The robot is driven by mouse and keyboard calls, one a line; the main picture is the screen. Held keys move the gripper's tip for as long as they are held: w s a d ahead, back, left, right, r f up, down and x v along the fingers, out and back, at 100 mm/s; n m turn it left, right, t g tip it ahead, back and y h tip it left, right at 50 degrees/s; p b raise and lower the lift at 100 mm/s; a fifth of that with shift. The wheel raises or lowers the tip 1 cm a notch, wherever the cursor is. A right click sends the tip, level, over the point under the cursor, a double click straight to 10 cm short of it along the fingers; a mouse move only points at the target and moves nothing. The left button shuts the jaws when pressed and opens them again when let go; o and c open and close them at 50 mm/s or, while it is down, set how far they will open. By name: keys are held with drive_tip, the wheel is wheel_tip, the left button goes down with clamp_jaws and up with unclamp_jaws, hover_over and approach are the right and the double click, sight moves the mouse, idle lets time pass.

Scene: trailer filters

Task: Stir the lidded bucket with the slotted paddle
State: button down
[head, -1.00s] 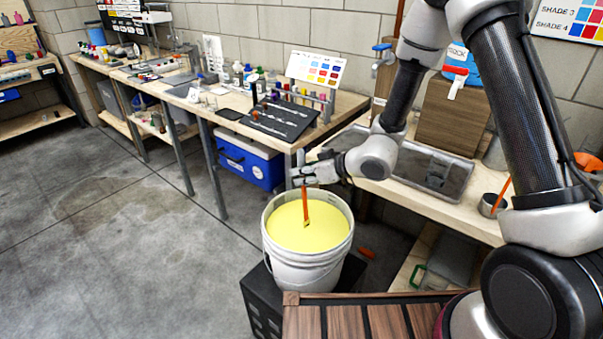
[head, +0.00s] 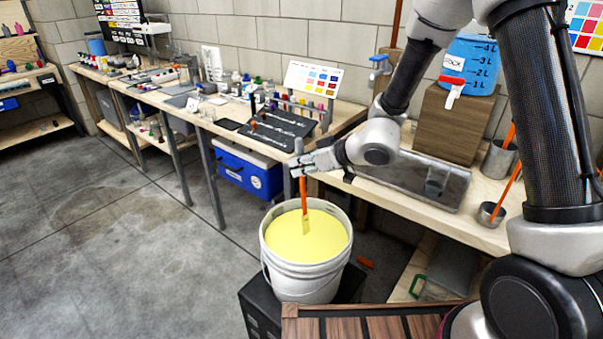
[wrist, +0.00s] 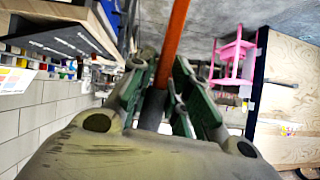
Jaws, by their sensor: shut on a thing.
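The white bucket (head: 297,282) stands upright with yellow paint (head: 290,240) inside. I see no lid on it in the head view. My gripper (head: 298,165) is above the back part of the bucket's rim, shut on the orange paddle (head: 303,193). The paddle hangs nearly upright, and its lower end, smeared yellow, is at the paint inside the rim. How deep it goes is hidden. In the wrist view the orange shaft (wrist: 173,42) runs between the two fingers (wrist: 155,100). The slots are not clear.
The bucket stands on a black box (head: 262,312) beside a slatted wooden top (head: 365,325). A workbench (head: 465,228) behind holds a metal tray, a blue jug (head: 470,65) and metal cups with orange sticks. A blue cooler (head: 248,172) sits under the left bench. Floor at left is clear.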

sight(302, 151)
drive_tip(key=shift+r, duration=2.05)
